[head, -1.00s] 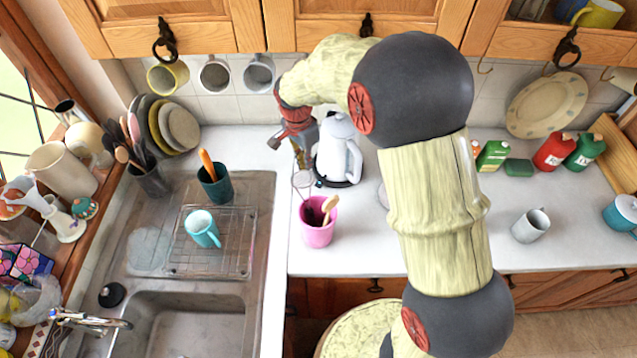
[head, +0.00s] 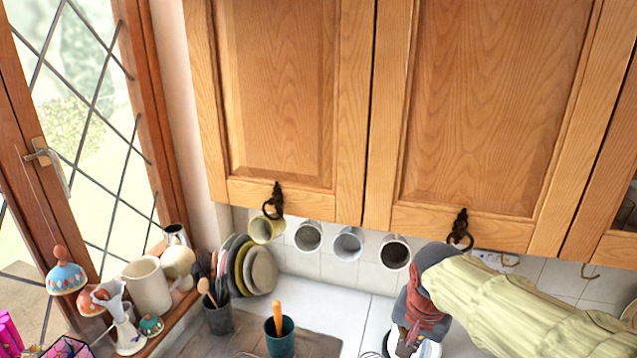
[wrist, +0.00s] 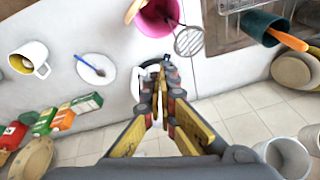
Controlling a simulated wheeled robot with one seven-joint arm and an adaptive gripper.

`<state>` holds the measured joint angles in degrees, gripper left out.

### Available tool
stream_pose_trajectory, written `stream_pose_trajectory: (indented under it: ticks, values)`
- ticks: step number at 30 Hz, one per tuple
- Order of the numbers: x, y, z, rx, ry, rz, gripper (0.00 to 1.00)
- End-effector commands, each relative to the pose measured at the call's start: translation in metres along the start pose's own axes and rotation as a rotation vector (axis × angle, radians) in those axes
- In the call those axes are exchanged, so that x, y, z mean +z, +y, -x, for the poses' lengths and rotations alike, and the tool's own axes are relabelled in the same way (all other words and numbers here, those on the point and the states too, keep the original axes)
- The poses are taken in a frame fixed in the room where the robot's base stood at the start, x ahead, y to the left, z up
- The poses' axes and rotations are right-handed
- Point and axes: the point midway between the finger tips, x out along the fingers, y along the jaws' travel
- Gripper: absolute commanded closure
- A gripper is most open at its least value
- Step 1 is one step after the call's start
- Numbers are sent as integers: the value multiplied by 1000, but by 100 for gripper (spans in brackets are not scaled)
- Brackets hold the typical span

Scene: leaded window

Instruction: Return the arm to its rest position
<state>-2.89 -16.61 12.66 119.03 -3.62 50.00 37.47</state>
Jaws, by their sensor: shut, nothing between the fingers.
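My gripper (wrist: 162,88) is shut and empty in the wrist view, its two fingers meeting near the middle of the picture. It hangs over the white counter, with a white kettle partly hidden behind the fingers. In the head view my gripper (head: 408,345) shows at the bottom edge, pointing down, with its fingertips partly cut off. My pale arm link runs from it to the lower right. The arm is bent, held out in front of the cabinets.
A pink pot (wrist: 157,14) with utensils and a strainer (wrist: 188,40) stand close to the fingers. A teal cup (wrist: 263,28) is beyond. Hanging mugs (head: 348,243) and wooden cabinets (head: 290,100) are close above the arm. The leaded window (head: 85,120) is at left.

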Motion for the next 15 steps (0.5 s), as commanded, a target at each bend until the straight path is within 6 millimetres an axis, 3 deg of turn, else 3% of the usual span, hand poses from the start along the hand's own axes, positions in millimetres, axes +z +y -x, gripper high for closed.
stream_pose_trajectory:
  ticks: [1, 6, 15]
  values:
    - [10, 10, 16, -19, 22, 49, 100]
    - [46, 39, 52, -60, 86, 233, 100]
    - [96, 74, 78, -94, 180, 473, 100]
